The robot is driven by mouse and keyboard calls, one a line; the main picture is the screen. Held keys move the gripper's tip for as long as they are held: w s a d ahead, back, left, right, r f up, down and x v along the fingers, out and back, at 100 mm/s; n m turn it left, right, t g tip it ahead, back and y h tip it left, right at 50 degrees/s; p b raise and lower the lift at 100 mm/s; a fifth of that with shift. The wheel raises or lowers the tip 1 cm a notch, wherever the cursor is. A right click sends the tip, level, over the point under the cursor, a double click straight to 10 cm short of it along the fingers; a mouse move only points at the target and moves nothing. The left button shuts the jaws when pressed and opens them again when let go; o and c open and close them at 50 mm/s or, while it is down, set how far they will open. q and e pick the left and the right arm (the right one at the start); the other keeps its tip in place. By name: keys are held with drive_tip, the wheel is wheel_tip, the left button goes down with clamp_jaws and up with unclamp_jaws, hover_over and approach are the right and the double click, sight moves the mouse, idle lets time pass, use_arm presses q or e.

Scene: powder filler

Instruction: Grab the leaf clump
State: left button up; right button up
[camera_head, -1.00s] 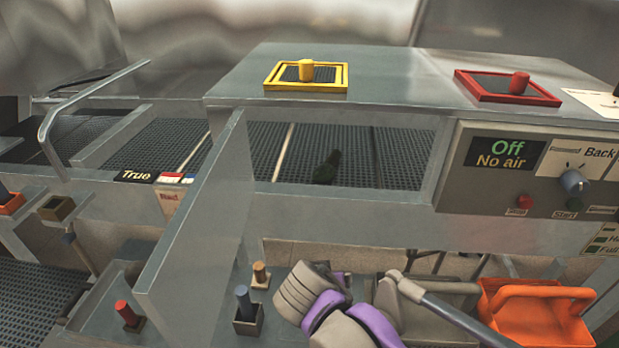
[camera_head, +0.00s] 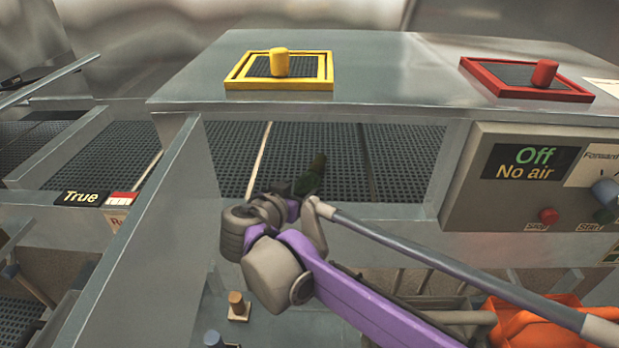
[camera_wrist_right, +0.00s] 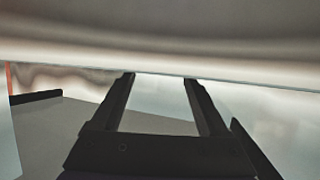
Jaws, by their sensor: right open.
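The dark green leaf clump (camera_head: 315,174) lies on the dark mesh belt inside the opening below the yellow-framed hatch. My right gripper (camera_head: 287,189) reaches up to the front of that opening, just left of and nearer than the clump. It is small and dark here, partly merged with the wrist, and I cannot tell whether it touches the clump. In the right wrist view my right gripper (camera_wrist_right: 160,78) has two dark fingers spread apart with nothing between them. The clump does not show in that view. My left gripper is in neither view.
Metal walls bound the opening: a slanted panel (camera_head: 165,210) on the left and the control box (camera_head: 530,175) reading "Off, No air" on the right. The metal top with yellow (camera_head: 279,85) and red (camera_head: 528,84) framed hatches overhangs it. An orange basket (camera_head: 525,325) stands lower right.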

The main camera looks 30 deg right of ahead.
sight(305, 184)
drive_tip(key=x, duration=0.6)
drive_tip(key=shift+w+a+f, duration=0.1)
drive_tip(key=shift+a+f, duration=0.1)
drive_tip(key=c, duration=1.1)
